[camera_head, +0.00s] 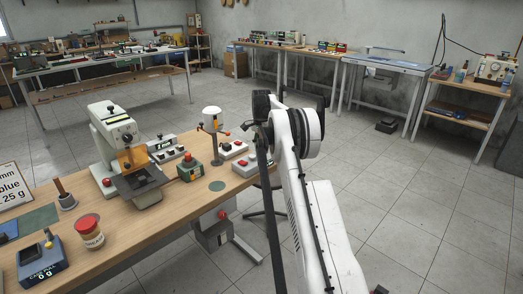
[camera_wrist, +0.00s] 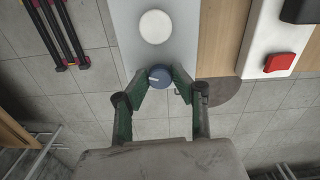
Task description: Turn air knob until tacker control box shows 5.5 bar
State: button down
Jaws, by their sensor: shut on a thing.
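In the wrist view the blue air knob (camera_wrist: 160,77), with a pale pointer mark, sits at the end of a grey panel. My gripper (camera_wrist: 161,84) has its green fingertips on either side of the knob, shut on it. A blank white disc (camera_wrist: 155,27) sits on the same panel beyond the knob. In the head view my white arm (camera_head: 300,140) reaches the right end of the bench and hides the knob and most of the gripper. I cannot tell which box is the tacker control box, and no bar reading is legible.
A white box with a red button (camera_wrist: 280,62) stands right of the panel in the wrist view. Open floor lies right.

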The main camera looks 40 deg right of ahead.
aim_at(261, 150)
jog(key=shift+m, duration=0.9)
jog(key=c, duration=1.5)
grip_release()
jog(key=shift+o, duration=0.2)
jog(key=shift+r, duration=0.15)
notch_tip(261, 150, up, 12)
